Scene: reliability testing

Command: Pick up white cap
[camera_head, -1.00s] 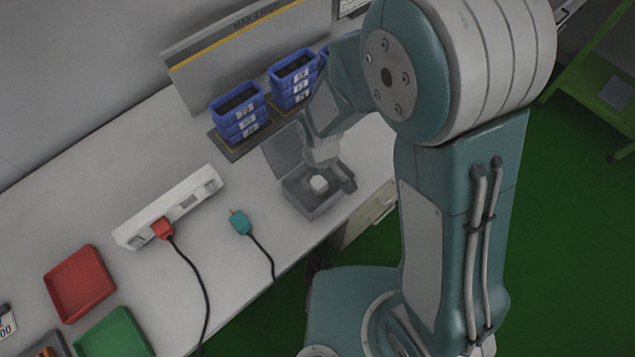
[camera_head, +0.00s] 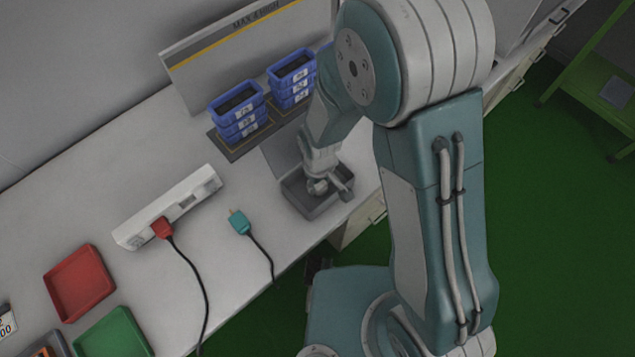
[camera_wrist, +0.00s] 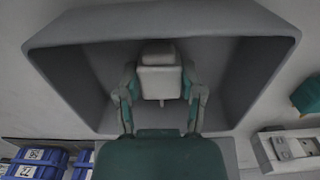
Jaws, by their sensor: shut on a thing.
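The white cap (camera_wrist: 159,80) is in the middle of the wrist view, between the two fingers of my gripper (camera_wrist: 160,98). It stands inside the open grey box (camera_wrist: 70,80), whose walls surround it. In the head view the grey box (camera_head: 318,211) sits near the table's front edge. My gripper (camera_head: 318,186) reaches down into it there and is shut on the cap. In the head view the gripper hides most of the cap.
Stacked blue bins (camera_head: 238,107) stand behind the box. A white power strip (camera_head: 150,223) with a red plug (camera_head: 162,228) and a loose teal plug (camera_head: 240,222) lie to the left. Red (camera_head: 80,283) and green (camera_head: 115,335) trays lie at lower left.

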